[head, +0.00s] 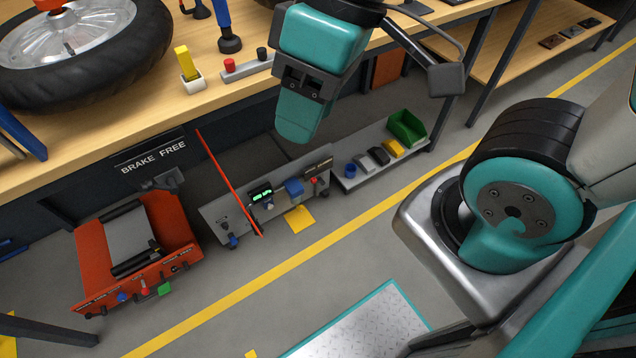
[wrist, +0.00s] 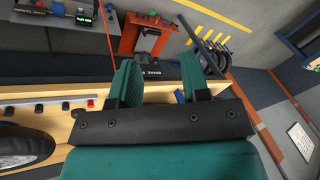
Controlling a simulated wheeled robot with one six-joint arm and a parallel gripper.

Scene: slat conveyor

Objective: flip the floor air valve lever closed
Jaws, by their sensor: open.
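My gripper (head: 298,122) hangs over the front edge of the workbench in the head view, high above the floor units. In the wrist view its two teal fingers (wrist: 159,60) stand apart with nothing between them. A low grey panel (head: 215,212) stands on the floor below, with a green-lit display (head: 262,192), a blue block (head: 294,187), a red knob (head: 315,181) and a small blue handle (head: 232,240). An orange floor unit (head: 90,250) carries small blue, red and green controls along its front. I cannot tell which control is the air valve lever.
The wooden workbench (head: 150,120) holds a wheel (head: 90,50), a yellow block (head: 186,62) and a small grey strip with red and black buttons. A thin red bar (head: 228,182) slants before the grey panel. A low shelf (head: 350,184) holds a green bin (head: 407,127).

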